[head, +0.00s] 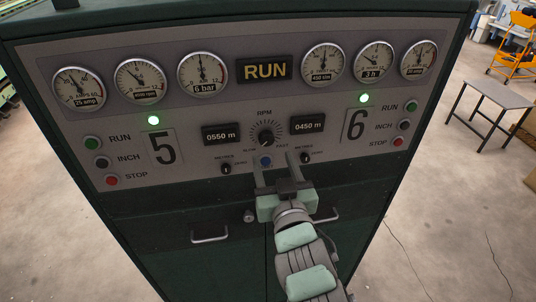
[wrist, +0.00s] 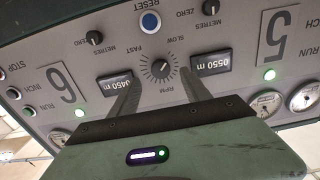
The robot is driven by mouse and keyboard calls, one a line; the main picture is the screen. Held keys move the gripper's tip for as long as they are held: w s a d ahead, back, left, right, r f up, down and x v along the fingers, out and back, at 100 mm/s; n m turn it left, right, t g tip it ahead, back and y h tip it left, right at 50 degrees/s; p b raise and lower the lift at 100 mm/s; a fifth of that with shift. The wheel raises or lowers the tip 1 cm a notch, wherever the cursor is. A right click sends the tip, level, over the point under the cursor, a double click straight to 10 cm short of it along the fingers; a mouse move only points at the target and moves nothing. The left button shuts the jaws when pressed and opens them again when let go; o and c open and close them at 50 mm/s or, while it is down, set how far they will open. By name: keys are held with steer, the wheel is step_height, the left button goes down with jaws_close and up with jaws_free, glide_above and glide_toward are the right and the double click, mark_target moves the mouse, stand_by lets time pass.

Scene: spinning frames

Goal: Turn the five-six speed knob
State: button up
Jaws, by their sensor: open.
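The speed knob (head: 266,132), marked RPM with SLOW and FAST, is a round dark dial in the middle of the control panel between the numerals 5 and 6. In the wrist view the panel looks upside down, and the knob (wrist: 163,68) shows between my two fingertips. My gripper (head: 275,166) is open and empty, with its fingers pointing at the panel. In the head view it shows below the knob. In the wrist view the fingers (wrist: 160,78) stand on either side of the knob; I cannot tell how far short of it they are.
A blue reset button (head: 265,161) sits just below the knob. Small METRES knobs (head: 226,168) (head: 305,157) flank it. Displays read 0550 m (head: 221,133) and 0450 m (head: 308,124). Green lamps (head: 153,120) are lit. A cabinet handle (head: 209,235) sticks out below.

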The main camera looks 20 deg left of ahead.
mark_target(267, 141)
steer(key=shift+p+x, duration=0.6)
steer(key=shift+x, duration=2.85)
steer(key=shift+r, duration=0.15)
steer(key=shift+c, duration=0.3)
jaws_close()
